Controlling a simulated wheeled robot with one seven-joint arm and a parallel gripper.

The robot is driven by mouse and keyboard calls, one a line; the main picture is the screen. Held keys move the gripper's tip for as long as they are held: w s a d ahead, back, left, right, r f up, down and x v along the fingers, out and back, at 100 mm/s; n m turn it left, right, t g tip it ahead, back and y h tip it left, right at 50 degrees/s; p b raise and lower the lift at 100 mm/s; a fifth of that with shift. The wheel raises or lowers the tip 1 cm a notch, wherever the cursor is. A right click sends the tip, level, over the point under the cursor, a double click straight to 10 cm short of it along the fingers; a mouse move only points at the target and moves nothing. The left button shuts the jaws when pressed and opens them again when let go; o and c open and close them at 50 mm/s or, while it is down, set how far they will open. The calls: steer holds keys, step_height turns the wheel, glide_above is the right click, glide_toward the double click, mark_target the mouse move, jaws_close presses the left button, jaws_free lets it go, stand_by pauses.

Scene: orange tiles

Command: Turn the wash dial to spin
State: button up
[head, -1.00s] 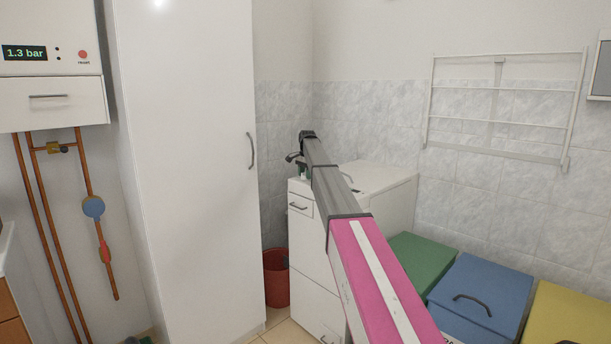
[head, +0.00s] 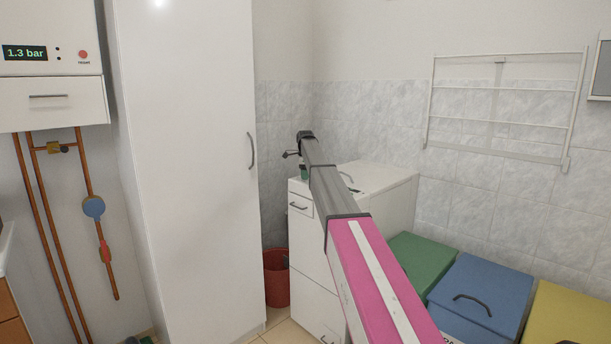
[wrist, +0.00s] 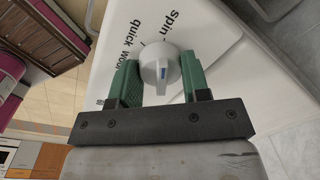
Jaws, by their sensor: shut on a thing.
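My gripper (wrist: 160,82) is shut on the dial, with one green finger on each side. The word "spin" (wrist: 172,24) is printed beyond the dial, with "quick" and "wool" to its left. In the head view the white washer (head: 385,195) stands in the corner, and my arm hides the dial. A green finger of my gripper (head: 304,173) shows at its edge.
A tall white cabinet (head: 190,170) stands left of the washer, with a red bucket (head: 277,280) between them. Green (head: 425,260), blue (head: 485,290) and yellow (head: 570,315) lidded boxes stand at the right. A drying rack (head: 500,105) hangs on the wall.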

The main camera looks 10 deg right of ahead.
steer(key=shift+m, duration=0.8)
steer(key=o, duration=0.9)
steer(key=shift+r, duration=0.1)
steer(key=r, duration=1)
steer(key=shift+s+a+r, duration=0.2)
steer(key=shift+s+r, duration=0.1)
